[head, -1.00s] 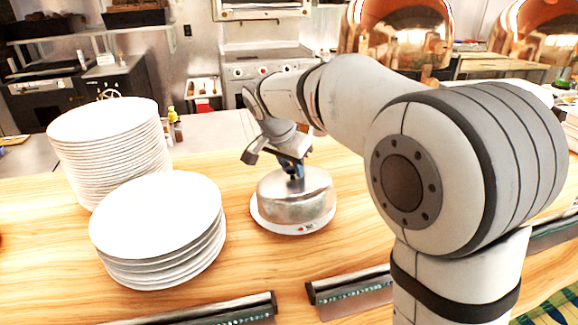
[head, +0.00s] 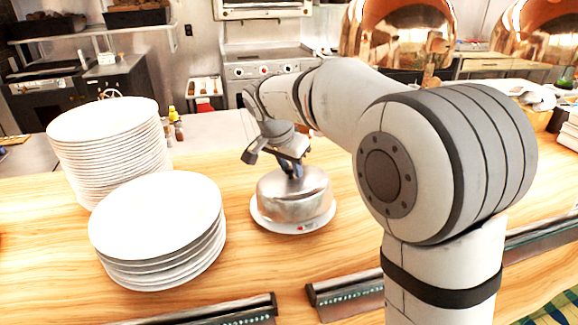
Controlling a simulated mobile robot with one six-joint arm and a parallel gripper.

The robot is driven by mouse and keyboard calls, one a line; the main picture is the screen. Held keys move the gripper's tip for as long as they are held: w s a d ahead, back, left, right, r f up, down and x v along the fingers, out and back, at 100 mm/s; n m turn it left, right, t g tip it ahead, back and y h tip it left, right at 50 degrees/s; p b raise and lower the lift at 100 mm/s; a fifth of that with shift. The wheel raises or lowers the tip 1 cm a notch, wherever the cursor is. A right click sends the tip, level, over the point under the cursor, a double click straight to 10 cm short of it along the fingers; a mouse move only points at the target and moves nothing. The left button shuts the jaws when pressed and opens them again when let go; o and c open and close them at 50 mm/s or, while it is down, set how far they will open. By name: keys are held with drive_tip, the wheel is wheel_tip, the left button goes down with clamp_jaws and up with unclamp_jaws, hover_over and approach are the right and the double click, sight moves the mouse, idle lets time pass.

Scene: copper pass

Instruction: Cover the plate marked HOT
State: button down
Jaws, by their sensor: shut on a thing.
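A silver metal cover (head: 296,200) sits over a white plate (head: 262,225) on the wooden counter. The plate's rim shows around the cover's base, with a small red mark at its front; I cannot read the mark. My gripper (head: 291,173) is above the cover and shut on the knob at its top. The knob is mostly hidden between the fingers. The cover looks level and appears to rest on the plate. What lies under the cover is hidden.
Two stacks of white plates, a tall one (head: 105,140) and a shorter one (head: 157,225), stand left of the cover. Metal rails (head: 345,288) line the counter's front. Copper domes (head: 398,35) hang at the upper right. Bare wood (head: 240,270) lies in front of the plate.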

drive_tip(key=shift+w+a+f, duration=0.15)
drive_tip(key=shift+w+f, duration=0.2)
drive_tip(key=shift+f, duration=0.1)
drive_tip(key=shift+w+a+f, duration=0.1)
drive_tip(key=shift+w+f, duration=0.1)
drive_tip(key=shift+f, duration=0.1)
idle(0.3)
drive_tip(key=shift+s+r, duration=0.2)
drive_tip(key=shift+s, duration=0.05)
idle(0.6)
drive_tip(key=shift+d+f+b, duration=0.1)
drive_tip(key=shift+d+b, duration=0.3)
drive_tip(key=shift+b, duration=0.15)
drive_tip(key=c, duration=1.1)
unclamp_jaws()
drive_tip(key=shift+o, duration=0.5)
drive_tip(key=o, duration=0.5)
drive_tip(key=shift+r, duration=0.2)
